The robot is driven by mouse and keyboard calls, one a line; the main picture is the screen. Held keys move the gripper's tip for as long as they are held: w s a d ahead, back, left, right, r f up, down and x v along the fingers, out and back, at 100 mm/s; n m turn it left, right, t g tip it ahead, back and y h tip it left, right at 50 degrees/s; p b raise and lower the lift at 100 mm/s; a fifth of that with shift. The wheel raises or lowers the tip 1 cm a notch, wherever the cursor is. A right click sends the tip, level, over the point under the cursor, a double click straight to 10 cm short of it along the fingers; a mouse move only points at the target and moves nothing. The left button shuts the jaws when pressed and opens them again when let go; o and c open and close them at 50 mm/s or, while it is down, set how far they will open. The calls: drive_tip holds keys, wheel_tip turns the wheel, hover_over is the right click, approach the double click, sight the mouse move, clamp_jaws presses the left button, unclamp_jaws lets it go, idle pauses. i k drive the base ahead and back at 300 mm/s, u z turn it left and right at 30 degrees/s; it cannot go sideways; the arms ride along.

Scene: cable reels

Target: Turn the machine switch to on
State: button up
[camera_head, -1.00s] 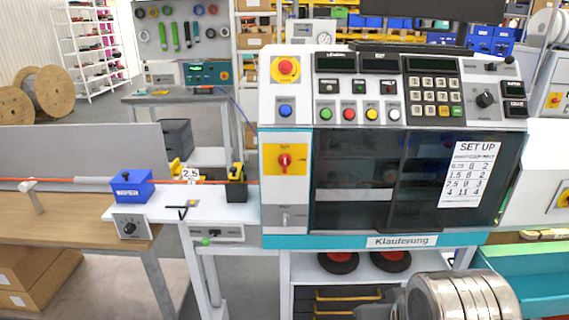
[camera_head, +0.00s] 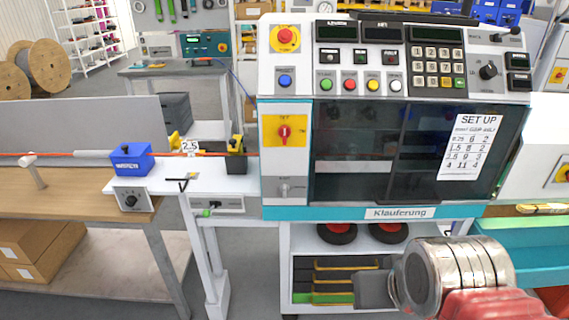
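The machine switch is a red rotary knob (camera_head: 285,132) on a yellow plate, on the left front of the white and teal machine (camera_head: 396,213). Its handle looks about upright; the small lettering on the plate is too small to read. My arm, with silver rings and a red part, shows at the lower right, well below and to the right of the switch.
A red emergency button (camera_head: 285,39) on yellow sits above the switch, with a blue button (camera_head: 285,81) between. A small lever (camera_head: 285,188) is below. A blue box (camera_head: 131,158) stands on the bench to the left. The space before the switch is clear.

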sight(283, 132)
drive_tip(key=k, duration=1.35)
drive_tip(key=u, duration=0.15)
drive_tip(key=i, duration=0.55)
drive_tip(key=u, duration=0.6)
drive_tip(key=i, duration=0.9)
drive_tip(key=u, duration=0.4)
